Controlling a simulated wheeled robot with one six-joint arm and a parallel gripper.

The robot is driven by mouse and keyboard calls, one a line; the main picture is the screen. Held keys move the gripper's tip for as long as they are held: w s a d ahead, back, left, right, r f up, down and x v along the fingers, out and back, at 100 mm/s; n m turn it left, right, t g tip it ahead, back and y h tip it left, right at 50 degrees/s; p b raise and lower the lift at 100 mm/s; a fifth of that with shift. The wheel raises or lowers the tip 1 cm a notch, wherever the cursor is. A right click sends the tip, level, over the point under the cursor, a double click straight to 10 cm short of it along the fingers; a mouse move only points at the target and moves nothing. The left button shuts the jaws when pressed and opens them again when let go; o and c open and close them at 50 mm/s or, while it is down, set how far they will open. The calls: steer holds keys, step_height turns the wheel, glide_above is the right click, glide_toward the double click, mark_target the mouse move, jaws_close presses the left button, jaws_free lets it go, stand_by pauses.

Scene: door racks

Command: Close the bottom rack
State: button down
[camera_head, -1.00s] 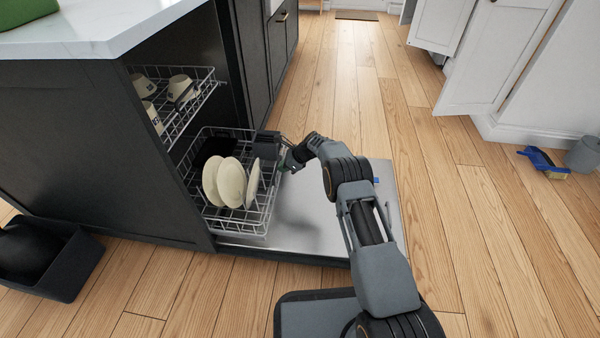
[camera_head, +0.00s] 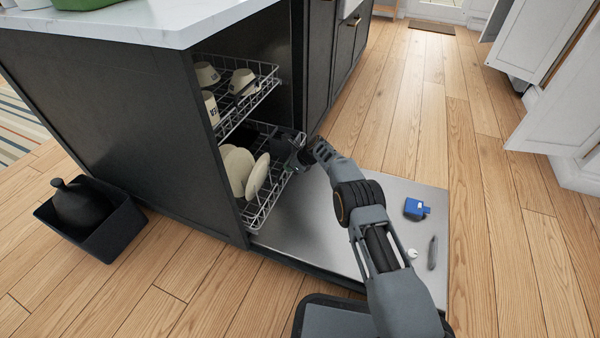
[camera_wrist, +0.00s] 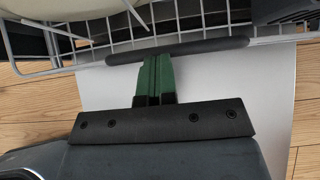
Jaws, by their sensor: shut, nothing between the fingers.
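The bottom rack (camera_head: 262,208) is a wire basket low in the dishwasher, partly out over the open door (camera_head: 330,225). It holds several cream plates (camera_head: 240,170) and a dark utensil basket. My gripper (camera_head: 296,160) is at the rack's front side in the head view. In the wrist view my gripper (camera_wrist: 155,68) has its green fingers shut and empty, with the tips at the dark handle bar (camera_wrist: 178,51) on the rack's front rim. The tips appear to touch the bar; exact contact is hard to tell.
The upper rack (camera_head: 240,105) with cups and bowls is also out above. A blue item (camera_head: 416,208), a small white piece and a grey stick lie on the open door. A black bin (camera_head: 95,220) stands at left. Wood floor is clear at right.

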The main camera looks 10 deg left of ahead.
steer(key=shift+w+a, duration=0.1)
steer(key=shift+a, duration=1.45)
steer(key=shift+r+p, duration=0.15)
steer(key=shift+p, duration=0.2)
